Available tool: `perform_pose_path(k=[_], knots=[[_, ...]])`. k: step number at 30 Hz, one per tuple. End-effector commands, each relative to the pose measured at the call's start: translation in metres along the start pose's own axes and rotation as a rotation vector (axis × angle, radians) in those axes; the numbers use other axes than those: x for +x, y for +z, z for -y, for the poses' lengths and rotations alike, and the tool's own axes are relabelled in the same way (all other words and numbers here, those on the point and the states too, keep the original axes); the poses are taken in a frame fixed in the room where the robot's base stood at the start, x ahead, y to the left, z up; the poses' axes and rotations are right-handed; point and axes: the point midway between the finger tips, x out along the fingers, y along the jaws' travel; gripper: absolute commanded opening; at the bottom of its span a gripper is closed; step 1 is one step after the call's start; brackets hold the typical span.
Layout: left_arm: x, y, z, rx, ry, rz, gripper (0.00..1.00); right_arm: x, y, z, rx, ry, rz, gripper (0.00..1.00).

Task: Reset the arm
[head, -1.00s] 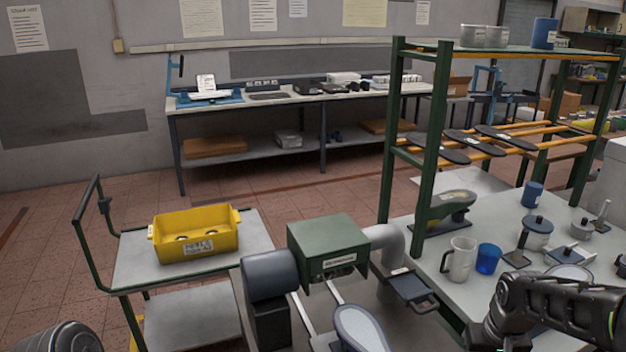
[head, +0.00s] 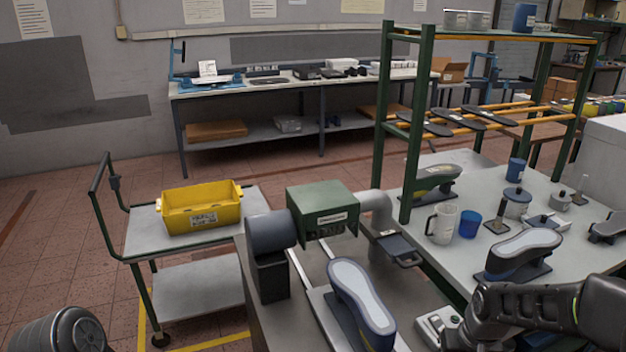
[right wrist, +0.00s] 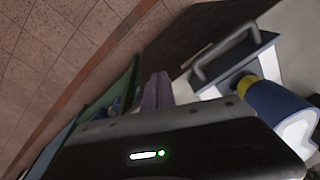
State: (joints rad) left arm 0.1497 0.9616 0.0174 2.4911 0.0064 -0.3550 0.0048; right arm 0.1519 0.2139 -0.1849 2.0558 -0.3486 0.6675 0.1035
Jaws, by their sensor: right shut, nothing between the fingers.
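My right arm (head: 540,310) comes in from the right in the head view, low over the front of the grey workbench (head: 470,265). Its fingers do not show clearly there. In the right wrist view my right gripper (right wrist: 158,90) shows as closed fingers above its dark body, with nothing held. A blue and white shoe last with a yellow band (right wrist: 270,105) lies to the right of the fingers, apart from them. Only a dark rounded link of my left arm (head: 62,330) shows at the lower left; the left gripper is outside the view.
A green-topped machine (head: 322,205) and a shoe last on a plate (head: 358,300) stand in front. Another last (head: 522,250), a clear mug (head: 442,223) and a blue cup (head: 469,224) are on the bench. A yellow bin (head: 200,210) sits on a cart (head: 145,235). A green rack (head: 412,150) rises behind.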

Motion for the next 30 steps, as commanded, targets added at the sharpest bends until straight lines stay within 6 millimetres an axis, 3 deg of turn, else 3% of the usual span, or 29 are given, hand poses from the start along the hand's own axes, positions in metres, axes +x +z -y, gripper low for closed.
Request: perform_pose_path(k=[5,10,15,18,21,26,30], knots=[[0.000,0.001,0.000,0.000,0.000,0.001,0.36,0.048,0.021,0.029,-0.017,-0.053,0.031,0.00],[0.000,0.001,0.000,0.000,0.000,0.001,0.36,0.105,0.058,0.067,-0.019,-0.122,0.068,0.00],[0.000,0.001,0.000,0.000,0.000,0.001,0.36,0.172,0.136,0.118,0.013,-0.210,0.130,0.00],[0.000,0.001,0.000,0.000,0.000,0.001,0.36,0.199,0.186,0.142,0.048,-0.246,0.161,0.00],[0.000,0.001,0.000,0.000,0.000,0.001,0.36,0.213,0.231,0.160,0.078,-0.266,0.188,0.00],[0.000,0.001,0.000,0.000,0.000,0.001,0.36,0.222,0.286,0.177,0.120,-0.276,0.221,0.00],[0.000,0.001,0.000,0.000,0.000,0.001,0.36,0.214,0.266,0.198,0.030,-0.291,0.169,0.00]])
